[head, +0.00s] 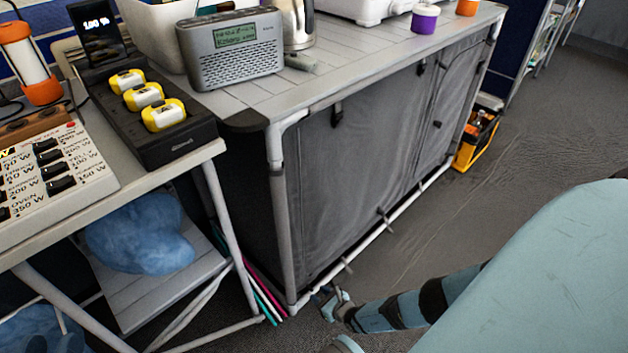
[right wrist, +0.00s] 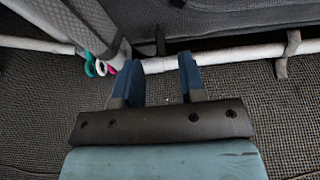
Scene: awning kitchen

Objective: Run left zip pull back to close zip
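I cannot tell which piece is the left zip pull. My right gripper (head: 328,300) is low by the cabinet's front left bottom corner, near the floor. In the right wrist view its two blue fingers (right wrist: 158,78) are apart with nothing held between them. A small dark upright piece (right wrist: 160,42) shows beyond them at the bottom rail. My left gripper is not clearly in view.
The white bottom rail (right wrist: 225,55) runs just ahead of the fingers, with clips on it. Coloured pole ends (right wrist: 95,66) lie to the left. A side table with a black charger (head: 185,135) stands left. A yellow crate (head: 475,140) stands beyond the cabinet; the floor is clear between.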

